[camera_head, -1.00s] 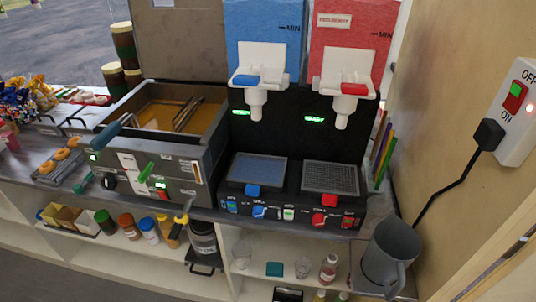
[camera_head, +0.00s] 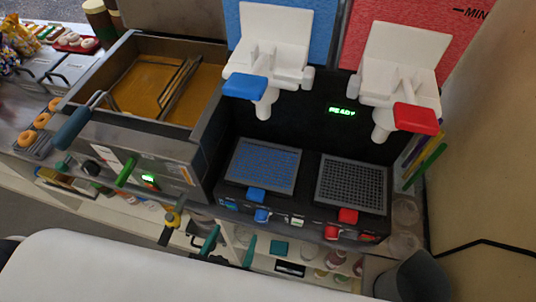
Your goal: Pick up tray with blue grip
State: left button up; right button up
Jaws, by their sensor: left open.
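The tray with the blue grip (camera_head: 263,164) is a dark, square drip tray with a bluish mesh. It lies flat in the drinks machine's base, under the white tap with the blue lever. Its blue grip (camera_head: 256,195) sticks out at the front edge. My left gripper (camera_head: 231,245) shows as two green fingertips, apart and with nothing visible between them. It is below and in front of the tray in the picture, not touching it. My right gripper is not in view.
A similar tray with a red grip (camera_head: 352,184) sits just to the right. White taps (camera_head: 268,55) overhang the trays. The fryer (camera_head: 150,90) stands to the left, with handles sticking out in front. A grey jug (camera_head: 415,278) stands at the lower right.

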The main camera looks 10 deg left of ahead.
aim_at(254, 200)
pick_arm(q)
jog(key=p+x, duration=0.1)
jog(key=x, duration=0.2)
jog(key=p+x, duration=0.2)
jog(key=x, duration=0.1)
jog(key=shift+w+d+f, duration=0.1)
jog(key=shift+w+d, duration=0.1)
jog(key=shift+w, duration=0.1)
jog(key=x, duration=0.3)
jog(key=shift+w+d+p, duration=0.2)
jog(key=shift+d+p, duration=0.1)
jog(key=shift+p, duration=0.1)
jog(key=shift+w+f, duration=0.3)
jog(key=shift+w, duration=0.15)
jog(key=shift+s, duration=0.1)
jog(key=shift+c, duration=0.9)
jog(key=c, duration=1)
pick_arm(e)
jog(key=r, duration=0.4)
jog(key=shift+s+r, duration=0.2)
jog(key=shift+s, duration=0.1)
pick_arm(q)
jog(key=shift+r, duration=0.1)
